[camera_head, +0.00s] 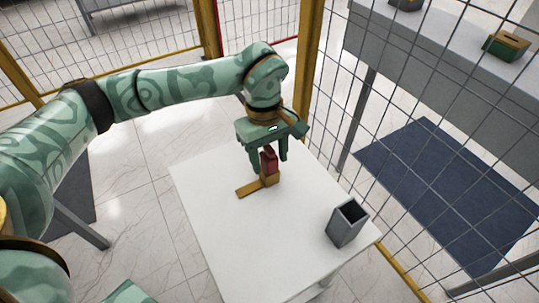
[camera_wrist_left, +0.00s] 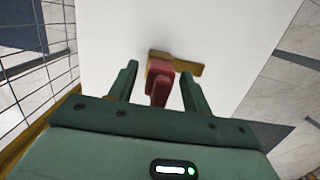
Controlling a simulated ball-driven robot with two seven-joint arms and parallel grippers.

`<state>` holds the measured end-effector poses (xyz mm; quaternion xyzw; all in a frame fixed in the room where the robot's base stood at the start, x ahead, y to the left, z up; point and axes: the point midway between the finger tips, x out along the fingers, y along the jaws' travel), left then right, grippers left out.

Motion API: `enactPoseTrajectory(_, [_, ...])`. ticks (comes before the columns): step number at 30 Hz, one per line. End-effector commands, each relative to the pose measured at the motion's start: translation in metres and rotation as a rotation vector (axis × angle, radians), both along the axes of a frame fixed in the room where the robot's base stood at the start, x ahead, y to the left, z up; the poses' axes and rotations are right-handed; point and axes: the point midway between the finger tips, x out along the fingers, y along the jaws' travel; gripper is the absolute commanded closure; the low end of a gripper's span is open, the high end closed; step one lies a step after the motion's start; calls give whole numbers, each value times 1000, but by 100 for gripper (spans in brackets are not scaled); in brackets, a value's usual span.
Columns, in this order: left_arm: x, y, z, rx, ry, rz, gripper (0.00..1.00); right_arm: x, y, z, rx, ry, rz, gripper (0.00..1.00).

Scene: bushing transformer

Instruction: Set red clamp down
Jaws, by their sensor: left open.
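The red clamp (camera_head: 268,160) stands on the upright end of a flat orange-brown piece (camera_head: 250,188) on the white table (camera_head: 222,225). In the left wrist view the red clamp (camera_wrist_left: 159,81) lies between the fingers, with the brown piece (camera_wrist_left: 187,67) beyond it. My left gripper (camera_head: 269,162) is open, its fingers on either side of the clamp with gaps showing in the wrist view (camera_wrist_left: 160,82). Whether the clamp is seated on the brown piece is hard to tell. My right gripper is not in view.
A grey open-topped box (camera_head: 347,224) stands near the table's right corner. Wire fencing with yellow posts (camera_head: 308,75) runs close behind and to the right of the table. The table's front and left areas are clear.

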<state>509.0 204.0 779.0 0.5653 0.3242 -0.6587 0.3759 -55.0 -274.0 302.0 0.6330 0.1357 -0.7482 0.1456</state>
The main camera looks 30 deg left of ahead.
Motion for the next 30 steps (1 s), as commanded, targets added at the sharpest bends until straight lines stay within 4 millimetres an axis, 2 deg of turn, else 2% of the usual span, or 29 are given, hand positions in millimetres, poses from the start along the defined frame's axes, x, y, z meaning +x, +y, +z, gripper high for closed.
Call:
enactPoseTrajectory(2, [1,2,15,0,-6,0,51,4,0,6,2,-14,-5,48])
enactPoseTrajectory(9, [5,9,75,1,-12,2,51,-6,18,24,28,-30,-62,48])
enactPoseTrajectory(15, [8,14,109,1,-7,2,51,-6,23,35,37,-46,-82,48])
enactPoseTrajectory(20, [9,15,118,-1,-3,-1,51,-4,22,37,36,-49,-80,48])
enactPoseTrajectory(30, [9,15,118,-1,-1,0,51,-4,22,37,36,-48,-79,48])
